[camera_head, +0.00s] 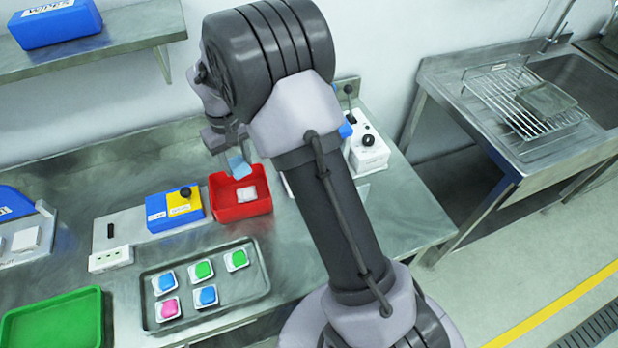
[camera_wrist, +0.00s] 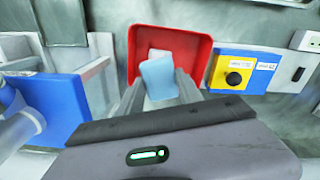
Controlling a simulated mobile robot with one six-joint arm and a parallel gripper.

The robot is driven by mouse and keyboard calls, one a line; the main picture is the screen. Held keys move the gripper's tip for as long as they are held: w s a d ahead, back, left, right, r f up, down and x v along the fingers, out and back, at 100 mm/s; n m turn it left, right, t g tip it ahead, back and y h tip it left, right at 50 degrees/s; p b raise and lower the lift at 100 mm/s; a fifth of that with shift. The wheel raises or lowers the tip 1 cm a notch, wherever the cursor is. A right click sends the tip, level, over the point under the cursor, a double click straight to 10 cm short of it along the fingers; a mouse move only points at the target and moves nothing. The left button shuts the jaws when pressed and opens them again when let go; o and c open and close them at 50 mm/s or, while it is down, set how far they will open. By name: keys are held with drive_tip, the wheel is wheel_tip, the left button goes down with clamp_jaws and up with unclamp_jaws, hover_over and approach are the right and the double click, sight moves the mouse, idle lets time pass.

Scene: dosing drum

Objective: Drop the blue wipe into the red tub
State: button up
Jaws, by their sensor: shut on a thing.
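The blue wipe (camera_head: 239,166) is light blue and hangs from my gripper (camera_head: 230,155) above the red tub. The red tub (camera_head: 243,210) stands on the steel bench and holds a white item (camera_head: 246,194). In the wrist view, the blue wipe (camera_wrist: 159,77) sits between the two fingers of my gripper (camera_wrist: 160,90), which is shut on it. Behind it, the red tub (camera_wrist: 203,50) opens out, and the wipe covers part of the tub's inside and of the white item.
A blue-and-yellow control box (camera_head: 175,210) stands left of the tub. A grey tray (camera_head: 215,318) with several coloured pads lies in front. A green tray (camera_head: 55,325) is at the front left. A white device (camera_head: 368,152) stands right of the tub.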

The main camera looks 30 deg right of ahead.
drive_tip(key=shift+w, duration=0.1)
drive_tip(key=shift+d+f+b, duration=0.1)
drive_tip(key=shift+f+b, duration=0.25)
drive_tip(key=shift+b, duration=0.15)
drive_tip(key=f+b, duration=0.2)
drive_tip(key=f, duration=0.1)
drive_tip(key=f+b, duration=0.2)
drive_tip(key=shift+s+f, duration=0.1)
drive_tip(key=shift+s, duration=0.15)
drive_tip(key=o, duration=1.3)
